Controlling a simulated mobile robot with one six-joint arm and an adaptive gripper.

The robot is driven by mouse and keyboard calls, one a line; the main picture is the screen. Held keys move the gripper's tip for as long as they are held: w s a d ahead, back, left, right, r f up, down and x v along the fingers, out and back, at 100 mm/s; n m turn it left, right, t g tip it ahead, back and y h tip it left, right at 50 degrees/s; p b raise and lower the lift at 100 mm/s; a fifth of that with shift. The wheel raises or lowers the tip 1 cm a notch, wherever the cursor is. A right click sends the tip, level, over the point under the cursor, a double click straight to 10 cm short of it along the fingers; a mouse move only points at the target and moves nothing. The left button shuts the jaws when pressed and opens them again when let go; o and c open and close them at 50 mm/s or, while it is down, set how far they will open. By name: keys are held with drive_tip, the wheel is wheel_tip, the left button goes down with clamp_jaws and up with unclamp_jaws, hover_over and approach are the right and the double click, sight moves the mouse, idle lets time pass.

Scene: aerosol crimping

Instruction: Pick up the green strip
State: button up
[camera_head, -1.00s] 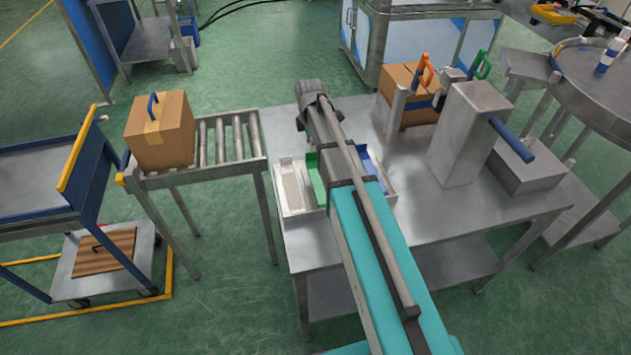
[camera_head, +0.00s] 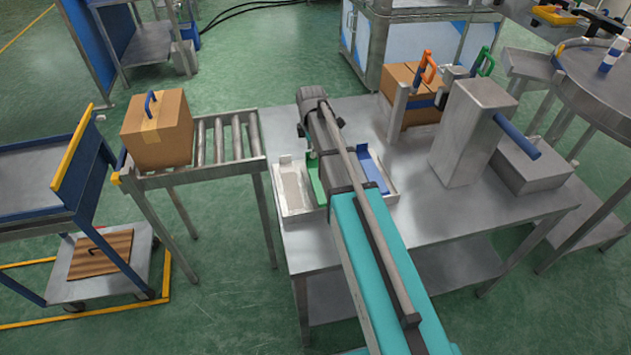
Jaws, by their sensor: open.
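The green strip (camera_head: 317,180) shows in the head view as a narrow green piece in the middle of a shallow light tray (camera_head: 307,213) on the metal table. My arm lies across the tray and hides the right side and part of the length of the strip. The wrist end of my arm is above the table, just beyond the far edge of the tray. My gripper's fingers are hidden by the arm, so their distance from the strip cannot be seen. A blue strip (camera_head: 371,170) lies in the tray right of my arm. A pale section is on the left.
A grey metal block (camera_head: 468,135) with a blue handle (camera_head: 517,136) and a cardboard box (camera_head: 400,80) stand right of the tray on the table (camera_head: 420,225). A roller conveyor (camera_head: 222,140) carrying a cardboard box (camera_head: 157,130) adjoins on the left. The table's front right is clear.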

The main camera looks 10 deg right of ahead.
drive_tip(key=shift+f+b, duration=0.85)
drive_tip(key=shift+f, duration=0.25)
clamp_jaws()
